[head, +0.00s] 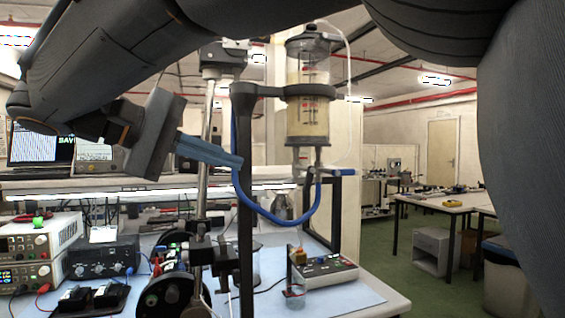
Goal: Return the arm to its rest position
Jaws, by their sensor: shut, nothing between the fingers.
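My arm comes in from the top of the head view and bends down at the left. My gripper (238,160) is shut, with nothing between its fingers. It points right, and its tips are in front of the dark stand post and the blue hose. The sealed cylinder (308,90) is clear, holds a pale yellow filling and stands upright in a dark ring clamp (262,91) to the right of and above the fingertips. Whether the tips touch the post or hose I cannot tell.
A blue hose (290,222) loops below the cylinder. A metal rod (207,140) stands behind the gripper. Power supplies (30,255) and a black meter box (100,257) crowd the bench at left. A small device (325,272) sits at right. Open floor (425,260) lies farther right.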

